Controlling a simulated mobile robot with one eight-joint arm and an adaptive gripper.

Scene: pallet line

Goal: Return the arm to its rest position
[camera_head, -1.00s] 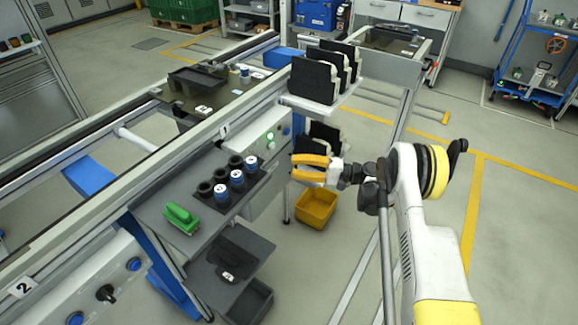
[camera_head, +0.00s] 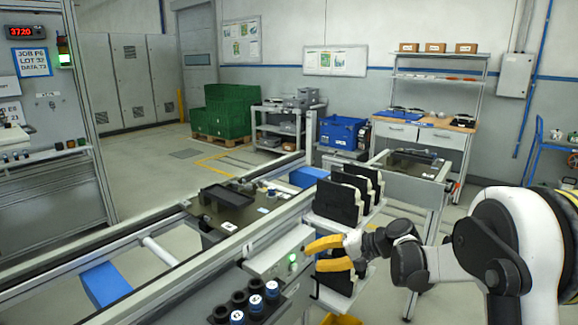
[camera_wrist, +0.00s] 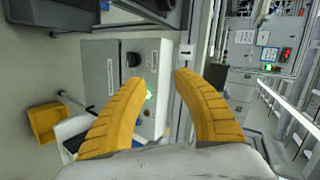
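My gripper (camera_head: 322,254) is at the centre right of the head view, with its yellow fingers spread apart and pointing left. In the wrist view the two yellow fingers (camera_wrist: 148,85) are wide apart with nothing between them. My white and black arm reaches in from the right edge of the head view. Behind the fingers in the wrist view is a grey control box (camera_wrist: 112,72) with a green light.
Black upright parts (camera_head: 338,202) stand on a rack behind my gripper. A tray with blue-topped cylinders (camera_head: 246,306) is below left. A conveyor rail (camera_head: 215,262) runs diagonally. A yellow bin (camera_wrist: 45,122) shows in the wrist view. Green crates (camera_head: 228,112) stand farther back.

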